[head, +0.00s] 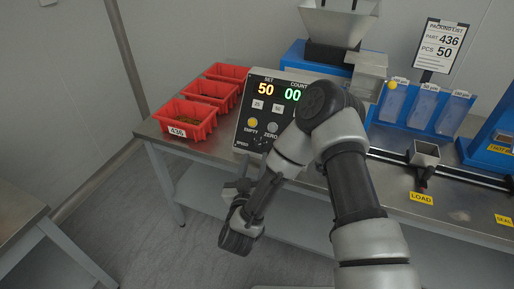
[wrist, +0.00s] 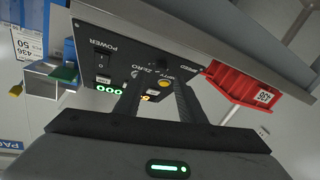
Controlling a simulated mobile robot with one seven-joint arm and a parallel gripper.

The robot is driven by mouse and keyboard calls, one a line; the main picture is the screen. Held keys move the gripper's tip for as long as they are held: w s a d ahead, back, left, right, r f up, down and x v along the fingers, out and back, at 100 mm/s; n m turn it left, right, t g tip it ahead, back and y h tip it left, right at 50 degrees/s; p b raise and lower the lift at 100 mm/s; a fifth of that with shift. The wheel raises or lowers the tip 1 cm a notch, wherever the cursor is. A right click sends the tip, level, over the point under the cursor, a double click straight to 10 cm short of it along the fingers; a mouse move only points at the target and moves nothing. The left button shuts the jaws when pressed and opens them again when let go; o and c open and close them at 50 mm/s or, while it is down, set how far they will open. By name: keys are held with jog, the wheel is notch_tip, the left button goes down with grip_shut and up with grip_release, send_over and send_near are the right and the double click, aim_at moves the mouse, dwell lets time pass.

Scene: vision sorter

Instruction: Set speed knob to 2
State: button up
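The dark control panel (head: 262,110) faces me on the bench, with SET reading 50 and COUNT reading 00. Its SPEED label (head: 242,143) is at the lower left; my arm covers part of the panel's lower edge. In the wrist view the panel (wrist: 118,55) appears rotated, with the SPEED label (wrist: 188,63) near its right end. I cannot make out the speed knob's pointer or setting. My gripper (head: 241,187) is just below and in front of the panel. In the wrist view its two fingers (wrist: 157,88) stand apart with nothing clearly between them.
Red bins (head: 187,118) stand left of the panel. A hopper (head: 338,22) is behind it. Blue racks (head: 424,105) and a LOAD fixture (head: 424,155) are to the right. The bench's front edge is close to my gripper. The floor in front is clear.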

aim_at(258, 145)
jog(key=w, duration=0.5)
jog(key=shift+d, duration=0.25)
grip_shut()
